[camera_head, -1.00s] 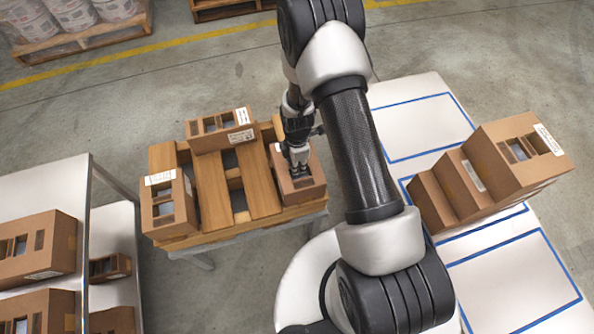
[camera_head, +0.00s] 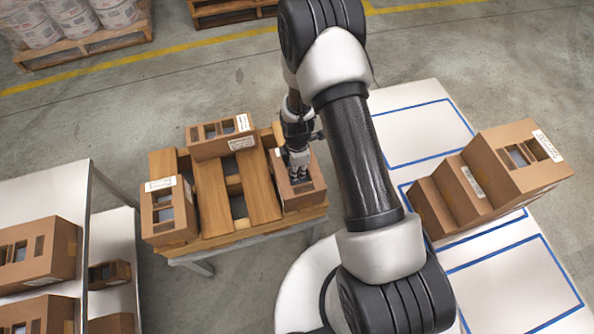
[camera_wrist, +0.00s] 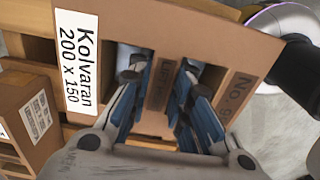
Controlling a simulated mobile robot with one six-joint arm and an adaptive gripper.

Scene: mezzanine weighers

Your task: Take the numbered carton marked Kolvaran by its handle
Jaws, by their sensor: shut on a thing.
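The brown carton marked Kolvaran (camera_wrist: 200,38) fills much of the wrist view. Its white label (camera_wrist: 78,60) reads "Kolvaran 200 x 150", and "No. 9" is partly visible on its right. In the head view the carton (camera_head: 306,198) sits at the right end of the wooden pallet; I see no clear gap beneath it. My gripper (camera_head: 298,176) points down at its top. In the wrist view my gripper (camera_wrist: 160,78) has its blue-padded fingers in the two openings, one on each side of the middle cardboard strip (camera_wrist: 158,92) that forms the handle, shut on it.
The pallet (camera_head: 220,197) also bears a back carton (camera_head: 213,144) and a left carton (camera_head: 165,222) close by. A table with blue outlines (camera_head: 420,130) holds stepped cartons (camera_head: 505,165) at right. A shelf (camera_head: 50,188) with cartons stands at left.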

